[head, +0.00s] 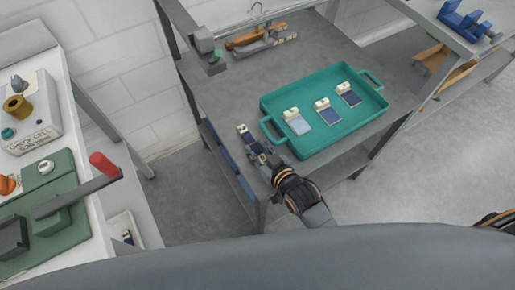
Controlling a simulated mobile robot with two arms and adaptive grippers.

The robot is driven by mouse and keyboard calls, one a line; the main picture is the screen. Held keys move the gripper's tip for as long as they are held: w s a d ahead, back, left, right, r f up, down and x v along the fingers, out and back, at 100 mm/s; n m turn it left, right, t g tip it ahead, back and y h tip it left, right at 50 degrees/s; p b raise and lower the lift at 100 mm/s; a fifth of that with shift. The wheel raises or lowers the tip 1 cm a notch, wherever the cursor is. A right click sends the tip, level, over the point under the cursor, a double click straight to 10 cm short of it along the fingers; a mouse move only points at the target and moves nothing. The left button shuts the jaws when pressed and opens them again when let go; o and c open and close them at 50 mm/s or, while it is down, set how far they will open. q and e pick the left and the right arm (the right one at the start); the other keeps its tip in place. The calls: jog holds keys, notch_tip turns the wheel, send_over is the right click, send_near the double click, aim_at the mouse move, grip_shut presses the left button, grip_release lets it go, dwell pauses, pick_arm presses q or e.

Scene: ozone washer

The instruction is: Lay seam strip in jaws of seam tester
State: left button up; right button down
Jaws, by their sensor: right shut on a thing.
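My right gripper (250,144) is shut on a small strip (243,130) with a pale end, over the left part of the grey table, just left of the teal tray. The fingers hide part of the strip. Three similar strips lie in the tray: a light blue one (299,123), a dark blue one (327,114) and another dark blue one (350,97), each with a pale end. On the white bench at left is a green device (60,199) with a red-handled lever; I cannot tell if it is the seam tester. My left gripper is not in view.
The teal tray (337,143) stands on the grey table (230,97). A grey post-like fixture (204,45) stands at the table's back left. A grey box with a brass knob (17,108) sits on the white bench. Blue parts (463,25) are at the far right.

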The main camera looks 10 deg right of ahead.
jog(key=shift+r, duration=0.1)
jog(key=c, duration=1.3)
grip_release()
jog(key=shift+c, duration=0.2)
